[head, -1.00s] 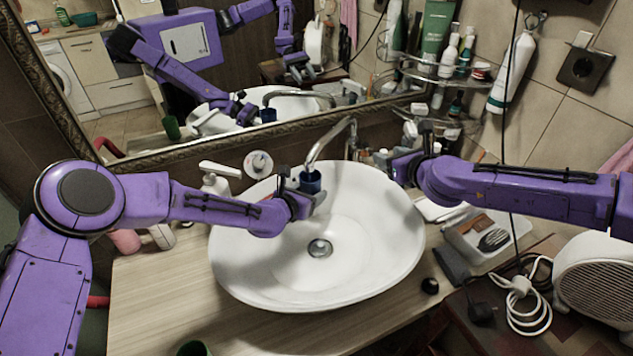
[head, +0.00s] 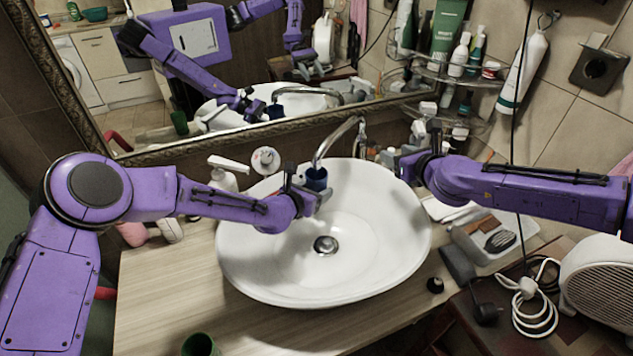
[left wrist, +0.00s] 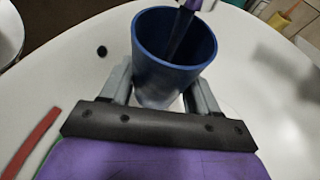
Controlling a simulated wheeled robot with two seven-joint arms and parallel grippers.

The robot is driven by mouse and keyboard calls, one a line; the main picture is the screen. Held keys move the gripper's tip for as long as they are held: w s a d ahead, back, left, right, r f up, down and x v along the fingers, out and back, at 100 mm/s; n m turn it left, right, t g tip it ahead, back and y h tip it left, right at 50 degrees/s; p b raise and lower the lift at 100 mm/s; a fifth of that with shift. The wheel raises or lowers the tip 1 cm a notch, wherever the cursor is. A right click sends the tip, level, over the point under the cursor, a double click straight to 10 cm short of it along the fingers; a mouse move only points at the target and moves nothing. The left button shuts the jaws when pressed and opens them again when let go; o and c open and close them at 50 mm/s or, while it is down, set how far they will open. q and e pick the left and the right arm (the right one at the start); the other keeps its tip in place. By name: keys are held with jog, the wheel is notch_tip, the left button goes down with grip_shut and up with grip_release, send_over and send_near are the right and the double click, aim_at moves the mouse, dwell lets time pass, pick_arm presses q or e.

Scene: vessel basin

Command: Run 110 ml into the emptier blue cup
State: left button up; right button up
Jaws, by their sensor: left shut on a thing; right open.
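A blue cup (head: 316,180) is held upright over the back of the white basin (head: 250,255), right under the spout end of the curved metal tap (head: 345,130). My left gripper (head: 308,194) is shut on it. In the left wrist view the cup (left wrist: 150,62) sits between the two fingers, its mouth open to the camera. A dark narrow shape shows inside it; I cannot tell whether that is water, the spout or a reflection. The water level is not clear. My right gripper (head: 412,165) is open and empty at the basin's back right, near the tap. No second blue cup is visible.
A green cup (head: 200,345) stands at the counter's front edge. A soap dispenser (head: 225,175) is behind the basin on the left. Shelves of bottles (head: 455,75), a tray (head: 490,240) and a white heater (head: 600,285) are on the right. A mirror lines the back.

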dwell(0.6)
pick_arm(q)
jog(key=s+a, duration=0.1)
jog(key=s, duration=0.1)
jog(key=s+a, duration=0.1)
jog(key=s, duration=0.1)
jog(key=s+a, duration=0.1)
jog(key=s, duration=0.1)
jog(key=shift+a+r, duration=0.1)
jog(key=shift+a, duration=0.3)
jog(key=shift+w, duration=0.1)
jog(key=shift+d, duration=0.1)
